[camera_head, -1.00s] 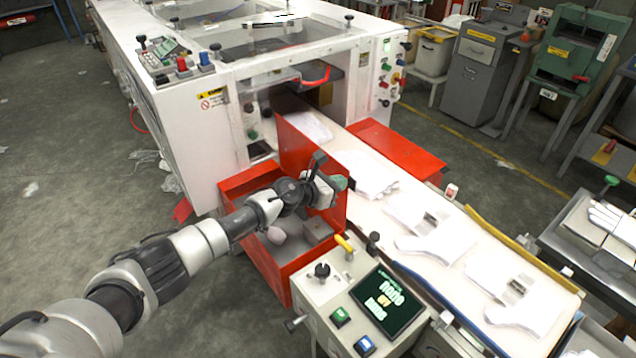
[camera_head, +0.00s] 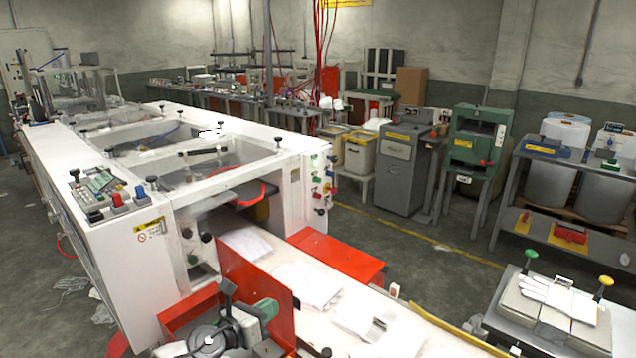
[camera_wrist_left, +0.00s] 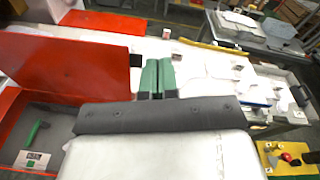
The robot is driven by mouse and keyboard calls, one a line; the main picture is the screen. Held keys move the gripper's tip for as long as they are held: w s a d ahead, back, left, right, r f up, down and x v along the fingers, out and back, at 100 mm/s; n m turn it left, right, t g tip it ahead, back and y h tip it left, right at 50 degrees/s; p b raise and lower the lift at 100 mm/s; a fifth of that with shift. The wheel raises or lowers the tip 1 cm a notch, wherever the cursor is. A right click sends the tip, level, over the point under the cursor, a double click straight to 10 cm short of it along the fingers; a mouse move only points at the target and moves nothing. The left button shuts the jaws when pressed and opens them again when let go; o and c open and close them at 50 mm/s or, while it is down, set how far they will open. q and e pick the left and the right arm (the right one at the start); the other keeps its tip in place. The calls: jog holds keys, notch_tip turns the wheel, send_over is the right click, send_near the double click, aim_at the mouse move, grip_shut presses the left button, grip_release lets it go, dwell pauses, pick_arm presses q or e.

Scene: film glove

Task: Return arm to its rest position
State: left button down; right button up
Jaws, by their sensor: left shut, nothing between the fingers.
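My left gripper (camera_head: 266,310) is at the bottom of the head view, in front of the upright red panel (camera_head: 238,270) and over the red bin (camera_head: 190,312). Its green fingers (camera_wrist_left: 158,76) lie side by side in the left wrist view, shut and empty. They point toward the white conveyor belt (camera_wrist_left: 200,50). Most of my left arm is below the edge of the head view. My right gripper is not in view.
The white machine (camera_head: 100,220) stands behind and left. White gloves (camera_head: 305,285) lie on the belt. A red side plate (camera_head: 335,255) is beyond it. A table with gloves (camera_head: 545,310) is at right. Open floor lies at far left.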

pick_arm(q)
jog(key=s+d+n+t+y, duration=0.25)
jog(key=s+d+n, duration=0.2)
jog(key=n, duration=0.55)
jog(key=s+a+f+n+g+y, duration=0.2)
jog(key=s+a+n+g, duration=0.2)
jog(key=s+n, duration=0.65)
jog(key=s+a+f+n+g+y, duration=0.35)
jog(key=s+n, duration=0.55)
jog(key=s, duration=0.3)
jog(key=s+a+f+n+g+y, duration=0.2)
jog(key=s+a+n+g, duration=0.25)
jog(key=s+n, duration=0.55)
notch_tip(320, 180, down, 31)
jog(key=s+m+g+b, duration=0.1)
jog(key=s+b, duration=0.1)
jog(key=b, duration=0.2)
jog(key=s+a+f+g+b, duration=0.1)
jog(key=s+a+f+b, duration=0.1)
jog(key=s+f, duration=1.4)
jog(key=shift+f+b, duration=0.3)
jog(key=shift+f, duration=0.55)
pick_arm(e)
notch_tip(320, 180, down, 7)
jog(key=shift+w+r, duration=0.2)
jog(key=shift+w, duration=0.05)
